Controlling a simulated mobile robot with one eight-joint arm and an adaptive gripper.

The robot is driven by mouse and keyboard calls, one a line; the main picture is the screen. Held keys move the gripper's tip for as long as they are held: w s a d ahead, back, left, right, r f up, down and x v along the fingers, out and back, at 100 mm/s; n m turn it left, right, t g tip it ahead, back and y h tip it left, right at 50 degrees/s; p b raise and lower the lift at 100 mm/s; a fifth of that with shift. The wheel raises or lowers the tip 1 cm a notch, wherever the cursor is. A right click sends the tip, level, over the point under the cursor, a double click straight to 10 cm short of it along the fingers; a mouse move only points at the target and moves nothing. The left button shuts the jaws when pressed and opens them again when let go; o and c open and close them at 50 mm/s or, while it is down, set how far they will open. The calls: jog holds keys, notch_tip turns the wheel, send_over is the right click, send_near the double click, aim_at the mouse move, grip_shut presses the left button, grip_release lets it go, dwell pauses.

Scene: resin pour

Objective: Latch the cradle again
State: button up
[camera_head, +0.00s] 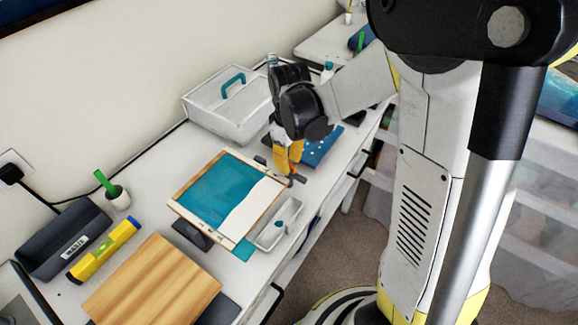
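A wood-edged panel (270,203) with a teal and white resin surface lies on the white bench, apparently on the cradle; dark supports (192,235) show under its near left side. My gripper (288,170) points down just beyond the panel's far right corner. Its yellow fingers are close together, and I cannot tell whether they are shut or hold anything. A small dark piece (297,179) lies at the fingertips and another (260,160) sits by the panel's far edge. I cannot tell which is the latch, or its state.
A small grey tray (265,243) stands against the panel's right side. A white bin (205,112) with a teal handle is behind. A blue dotted sheet (322,148) lies beyond my gripper. A yellow level (88,262), dark waste box (50,245) and wooden board (155,285) fill the near left.

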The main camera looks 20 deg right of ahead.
jog(key=shift+f, duration=0.5)
jog(key=shift+c, duration=0.4)
grip_shut()
